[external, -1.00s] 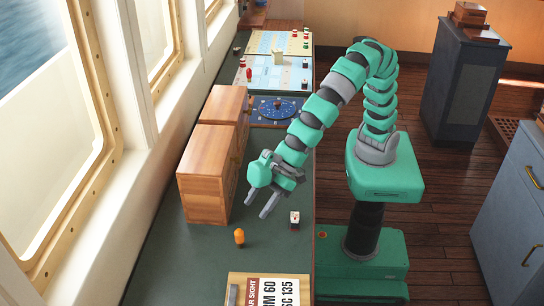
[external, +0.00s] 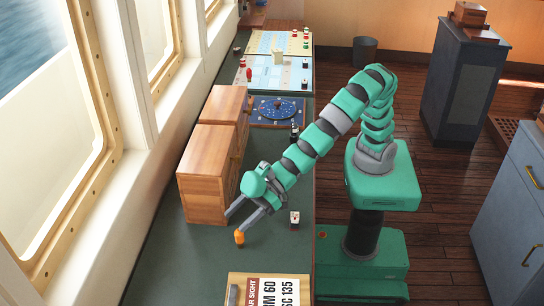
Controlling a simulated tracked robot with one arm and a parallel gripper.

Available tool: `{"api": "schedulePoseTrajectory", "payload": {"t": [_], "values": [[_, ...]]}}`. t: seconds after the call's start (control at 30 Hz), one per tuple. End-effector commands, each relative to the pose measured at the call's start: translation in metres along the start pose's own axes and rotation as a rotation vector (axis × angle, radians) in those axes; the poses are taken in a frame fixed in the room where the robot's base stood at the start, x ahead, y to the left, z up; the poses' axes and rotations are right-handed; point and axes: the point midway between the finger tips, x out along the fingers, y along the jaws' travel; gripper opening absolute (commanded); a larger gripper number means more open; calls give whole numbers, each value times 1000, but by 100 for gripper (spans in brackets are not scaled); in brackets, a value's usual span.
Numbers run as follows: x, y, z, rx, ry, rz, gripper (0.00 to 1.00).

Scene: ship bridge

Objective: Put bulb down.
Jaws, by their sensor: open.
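A small orange piece (external: 239,238), which looks like the bulb, stands upright on the dark green counter (external: 190,262). My gripper (external: 237,217) is open and angled down at the near end of the wooden boxes. One fingertip is right beside or just above the top of the orange piece; I cannot tell whether they touch. The other fingertip is up and to the left of it. Nothing shows between the fingers.
Wooden boxes (external: 207,172) stand close on the left. A sign board (external: 270,289) lies in front. A blue dial board (external: 277,110) and chart boards (external: 275,72) lie farther back.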

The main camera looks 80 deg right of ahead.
Motion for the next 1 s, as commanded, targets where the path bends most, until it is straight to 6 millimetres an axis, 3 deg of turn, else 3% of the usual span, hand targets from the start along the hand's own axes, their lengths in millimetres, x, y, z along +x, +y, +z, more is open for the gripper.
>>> {"api": "schedulePoseTrajectory", "payload": {"t": [0.63,0.83,1.0], "values": [[26,0,61,0,-4,0,51],[47,0,57,0,-1,0,51],[54,0,58,0,-3,0,51]]}}
